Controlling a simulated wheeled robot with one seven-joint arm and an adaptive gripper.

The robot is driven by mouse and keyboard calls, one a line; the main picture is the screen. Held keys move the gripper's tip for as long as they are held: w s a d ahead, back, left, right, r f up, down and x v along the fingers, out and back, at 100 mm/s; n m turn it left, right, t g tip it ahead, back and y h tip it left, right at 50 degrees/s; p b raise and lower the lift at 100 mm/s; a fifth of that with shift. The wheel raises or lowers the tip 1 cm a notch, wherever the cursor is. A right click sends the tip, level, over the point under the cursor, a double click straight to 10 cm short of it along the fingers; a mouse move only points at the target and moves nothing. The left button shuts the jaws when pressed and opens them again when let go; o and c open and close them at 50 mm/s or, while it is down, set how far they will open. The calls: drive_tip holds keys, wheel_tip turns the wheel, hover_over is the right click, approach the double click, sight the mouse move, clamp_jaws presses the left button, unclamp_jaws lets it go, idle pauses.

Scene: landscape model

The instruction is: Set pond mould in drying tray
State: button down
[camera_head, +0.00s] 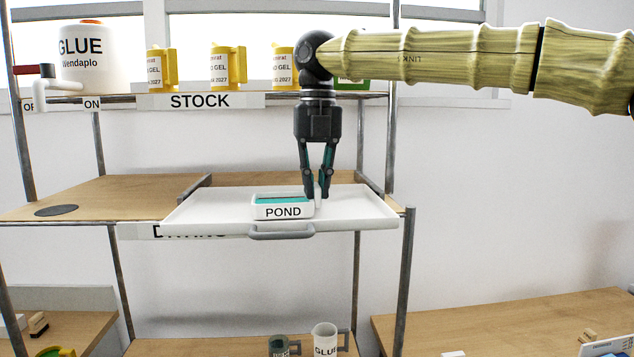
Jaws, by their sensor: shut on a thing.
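The pond mould (283,212) is a small white dish with a "POND" label on its front and a teal fill. My gripper (318,195) points straight down at the mould's right end. Its fingers are shut on a small white upright part there, which looks like part of the mould. The fingertips partly hide this part. Whether the mould's base touches the tray floor is hard to tell.
The shelf board (110,195) left of the tray is bare except for a dark round disc (57,210). Above, the STOCK shelf holds a glue tank (88,60) and yellow jugs (228,66). Metal posts (404,280) flank the rack. Mugs (325,339) stand below. The tray's right side is clear.

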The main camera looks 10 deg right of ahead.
drive_tip(key=c, duration=1.4)
unclamp_jaws()
drive_tip(key=shift+f, duration=0.1)
drive_tip(key=shift+r+p, duration=2.15)
drive_tip(key=shift+r, duration=0.35)
drive_tip(key=shift+r+p, duration=0.3)
drive_tip(key=shift+r, duration=0.7)
drive_tip(key=shift+d, duration=0.1)
